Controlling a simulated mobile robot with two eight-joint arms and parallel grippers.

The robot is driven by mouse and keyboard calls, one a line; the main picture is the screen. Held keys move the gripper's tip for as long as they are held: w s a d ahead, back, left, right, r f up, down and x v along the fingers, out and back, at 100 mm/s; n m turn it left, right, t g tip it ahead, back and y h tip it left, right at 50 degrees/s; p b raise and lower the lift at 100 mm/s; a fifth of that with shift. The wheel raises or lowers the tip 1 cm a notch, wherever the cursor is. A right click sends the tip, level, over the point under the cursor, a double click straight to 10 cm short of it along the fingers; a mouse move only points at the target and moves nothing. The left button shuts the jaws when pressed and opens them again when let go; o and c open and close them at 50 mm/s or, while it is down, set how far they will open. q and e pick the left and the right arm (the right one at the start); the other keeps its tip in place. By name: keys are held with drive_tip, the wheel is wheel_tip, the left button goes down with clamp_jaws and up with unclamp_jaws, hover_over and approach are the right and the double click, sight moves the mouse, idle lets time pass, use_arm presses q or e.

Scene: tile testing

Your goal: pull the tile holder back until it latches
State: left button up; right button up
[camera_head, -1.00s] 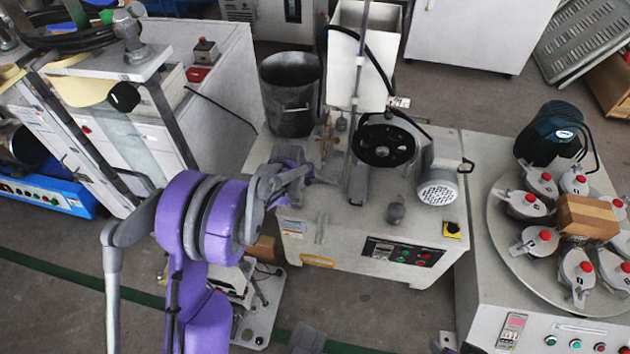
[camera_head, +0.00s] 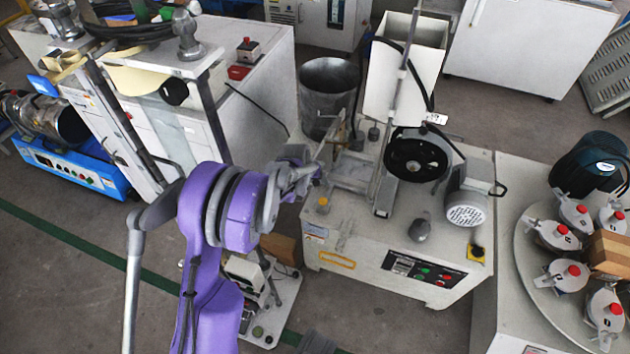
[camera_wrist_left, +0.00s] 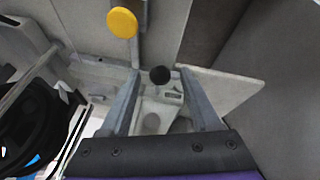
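The grey metal fixture on the machine top, which looks like the tile holder (camera_head: 352,172), lies left of the black wheel (camera_head: 417,155) in the head view. My left gripper (camera_head: 312,172) is at its left end, over the machine's left edge. In the left wrist view my left gripper (camera_wrist_left: 160,74) is open, its two grey fingers apart. A round black knob (camera_wrist_left: 160,75) appears between the fingertips, with visible space on both sides. I cannot tell how far beyond the fingertips it lies. A yellow knob (camera_wrist_left: 122,22) shows above the left finger; it also shows in the head view (camera_head: 323,203). My right gripper is not in view.
A metal bucket (camera_head: 328,95) and a white bin (camera_head: 405,75) stand behind the fixture. A grey motor (camera_head: 465,208) sits right of the wheel. A turntable with several red-capped jars is at the far right. Floor is free in front of the machine.

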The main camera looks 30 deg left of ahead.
use_arm(q)
drive_tip(key=p+v, duration=0.2)
drive_tip(key=v, duration=0.5)
drive_tip(key=shift+r, duration=0.25)
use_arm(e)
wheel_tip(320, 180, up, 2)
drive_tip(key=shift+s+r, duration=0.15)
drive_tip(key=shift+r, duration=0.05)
use_arm(q)
drive_tip(key=shift+s+d, duration=0.1)
drive_tip(key=s+d+r+m, duration=0.3)
drive_tip(key=s+d+r, duration=0.6)
drive_tip(key=s+d, duration=0.4)
drive_tip(key=s+d+f+m, duration=0.1)
drive_tip(key=s+d+m, duration=0.35)
drive_tip(key=s, duration=1.15)
wheel_tip(320, 180, up, 24)
drive_tip(key=w+d+n+p, duration=0.1)
drive_tip(key=w+n+p, duration=0.1)
drive_tip(key=p, duration=1.9)
drive_tip(key=shift+d, duration=0.3)
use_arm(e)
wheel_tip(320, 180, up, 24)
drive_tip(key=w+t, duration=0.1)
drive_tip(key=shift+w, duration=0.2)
